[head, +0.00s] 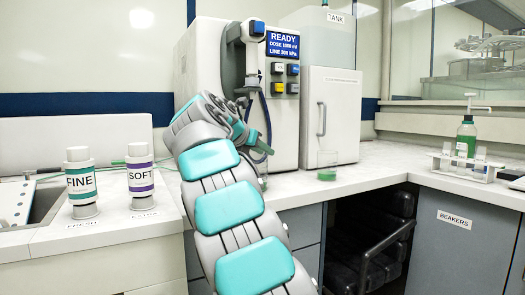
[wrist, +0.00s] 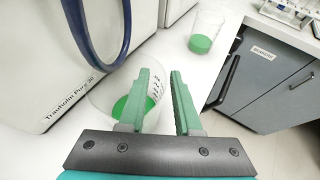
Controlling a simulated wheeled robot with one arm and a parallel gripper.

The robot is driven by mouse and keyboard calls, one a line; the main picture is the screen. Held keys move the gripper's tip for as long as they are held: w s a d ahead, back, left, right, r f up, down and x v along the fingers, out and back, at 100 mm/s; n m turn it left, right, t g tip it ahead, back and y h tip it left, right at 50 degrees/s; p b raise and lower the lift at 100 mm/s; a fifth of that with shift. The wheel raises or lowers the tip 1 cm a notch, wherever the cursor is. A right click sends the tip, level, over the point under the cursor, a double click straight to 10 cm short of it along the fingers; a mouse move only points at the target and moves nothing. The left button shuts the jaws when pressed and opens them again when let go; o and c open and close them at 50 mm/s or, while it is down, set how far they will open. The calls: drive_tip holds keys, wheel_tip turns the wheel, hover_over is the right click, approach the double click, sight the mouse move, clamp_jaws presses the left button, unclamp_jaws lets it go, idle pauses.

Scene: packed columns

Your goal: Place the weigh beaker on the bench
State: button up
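A clear beaker with green liquid (wrist: 126,108) stands on the bench (head: 350,181) below the dispenser; in the wrist view it lies behind and left of my left finger. In the head view my arm hides most of this beaker (head: 264,181). A second beaker with green liquid (head: 327,166) stands upright farther right on the bench; it also shows in the wrist view (wrist: 204,34). I cannot tell which is the weigh beaker. My gripper (wrist: 162,72) is open, its green fingers apart with nothing clamped between them. In the head view it is near the dispenser front.
The dispenser (head: 212,62) with a blue hose (wrist: 98,50) stands close behind my gripper. A white tank unit (head: 331,115) is right of it. A rack (head: 465,168) with a green bottle (head: 466,138) stands at the right.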

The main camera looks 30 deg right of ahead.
drive_tip(key=shift+o, duration=0.6)
drive_tip(key=shift+r, duration=0.1)
drive_tip(key=p+v, duration=0.1)
drive_tip(key=v, duration=1.1)
drive_tip(key=shift+s, duration=0.1)
drive_tip(key=s+d+f+m+g+y, duration=0.2)
drive_tip(key=s+f+m+g+y, duration=0.25)
drive_tip(key=s+f+m, duration=1.05)
drive_tip(key=s+a+f+m+g+y, duration=0.2)
drive_tip(key=s+a+f, duration=0.4)
drive_tip(key=s+f, duration=0.8)
drive_tip(key=s+a+f+m+g+y, duration=0.2)
drive_tip(key=s+a+f+m+y, duration=0.2)
drive_tip(key=s+f, duration=1)
drive_tip(key=a+f+m, duration=0.1)
drive_tip(key=a+m, duration=0.2)
drive_tip(key=shift+s+a, duration=0.25)
drive_tip(key=shift+s, duration=0.05)
